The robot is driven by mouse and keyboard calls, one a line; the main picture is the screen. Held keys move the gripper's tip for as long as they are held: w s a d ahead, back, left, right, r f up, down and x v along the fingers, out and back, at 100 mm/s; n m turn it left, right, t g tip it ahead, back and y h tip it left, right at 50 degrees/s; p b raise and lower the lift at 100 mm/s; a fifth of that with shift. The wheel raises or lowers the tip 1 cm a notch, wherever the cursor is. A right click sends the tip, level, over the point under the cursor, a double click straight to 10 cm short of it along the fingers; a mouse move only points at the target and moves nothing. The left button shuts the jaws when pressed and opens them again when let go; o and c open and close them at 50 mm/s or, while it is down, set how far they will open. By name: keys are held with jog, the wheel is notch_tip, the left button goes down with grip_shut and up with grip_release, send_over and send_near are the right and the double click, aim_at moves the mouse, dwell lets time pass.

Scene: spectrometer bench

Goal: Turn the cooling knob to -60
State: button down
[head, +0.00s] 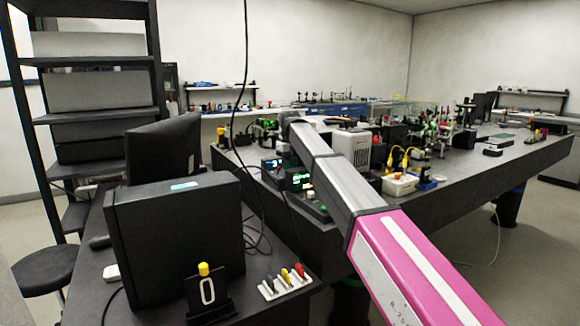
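My arm reaches from the lower right up over the optics bench (480,180), and its far end is near the instruments in the middle of the view. My gripper cannot be made out; it is hidden behind or beyond the arm. I cannot pick out the cooling knob or read any -60 mark. Small dark instrument boxes with lit displays, one with a green readout (298,181) and one with a bluish readout (271,164), stand on the bench's near left end, just left of my arm.
A large black box (175,245) and a monitor (163,148) stand on the near left table. A cable hangs from above. A stool (45,270) stands left.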

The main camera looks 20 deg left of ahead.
jog(key=c, duration=1)
grip_release()
jog(key=shift+r, duration=0.1)
notch_tip(320, 180, up, 11)
jog(key=shift+f, duration=0.15)
